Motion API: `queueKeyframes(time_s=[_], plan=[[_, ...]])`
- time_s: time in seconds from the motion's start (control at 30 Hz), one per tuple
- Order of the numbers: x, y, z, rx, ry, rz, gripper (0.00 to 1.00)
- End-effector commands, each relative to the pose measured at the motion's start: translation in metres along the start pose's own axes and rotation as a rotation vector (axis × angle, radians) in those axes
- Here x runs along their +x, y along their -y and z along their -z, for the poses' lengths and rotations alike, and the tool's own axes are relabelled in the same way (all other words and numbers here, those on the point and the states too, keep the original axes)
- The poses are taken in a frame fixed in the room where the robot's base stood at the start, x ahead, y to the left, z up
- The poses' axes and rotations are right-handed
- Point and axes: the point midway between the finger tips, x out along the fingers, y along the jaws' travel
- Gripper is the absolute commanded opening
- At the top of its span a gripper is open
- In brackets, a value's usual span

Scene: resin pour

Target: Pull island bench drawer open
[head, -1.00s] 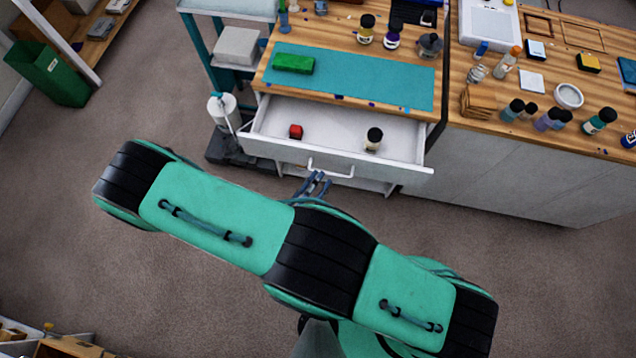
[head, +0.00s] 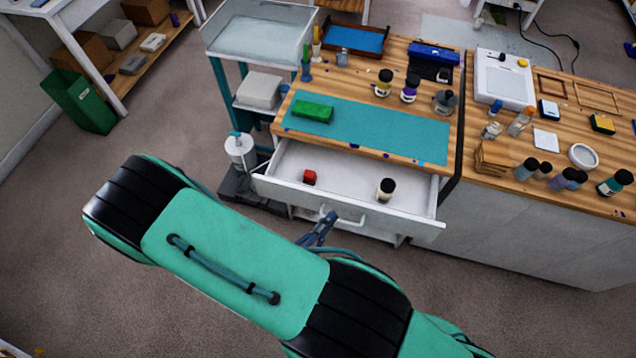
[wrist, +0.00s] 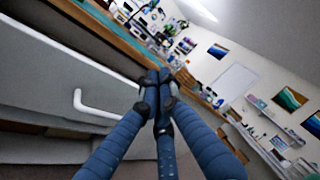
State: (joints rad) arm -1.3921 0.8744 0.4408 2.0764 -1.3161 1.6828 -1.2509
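The island bench drawer (head: 411,212) has a white front and is pulled out below the wooden top. My gripper (head: 325,222) is just in front of the handle's left part. In the wrist view, its blue fingers (wrist: 157,82) come together at the tips with nothing visible between them. There the handle (wrist: 92,108) stands to their left, apart from them.
The benchtop (head: 395,50) carries a teal mat (head: 375,135), a green block (head: 313,111) and several bottles. A rolling cart (head: 262,50) stands left of the drawer. The carpet in front of the drawer is clear except for my arm.

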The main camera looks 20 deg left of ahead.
Motion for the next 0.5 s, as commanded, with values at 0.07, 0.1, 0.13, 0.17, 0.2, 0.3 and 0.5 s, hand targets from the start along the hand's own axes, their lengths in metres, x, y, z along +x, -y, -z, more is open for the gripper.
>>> queueKeyframes(time_s=[0.07,0.1,0.13,0.17,0.2,0.3,0.5], plan=[[0.003,0.018,-0.002,0.002,0.000,-0.001,0.00],[0.004,0.026,-0.002,0.003,-0.001,-0.001,0.00],[0.005,0.032,-0.003,0.003,-0.001,-0.001,0.00],[0.006,0.037,-0.003,0.004,-0.001,-0.001,0.00],[0.007,0.042,-0.003,0.002,0.000,-0.001,0.00],[0.010,0.056,-0.004,0.002,-0.001,0.000,0.00],[0.014,0.081,-0.006,0.002,-0.001,0.000,0.00]])
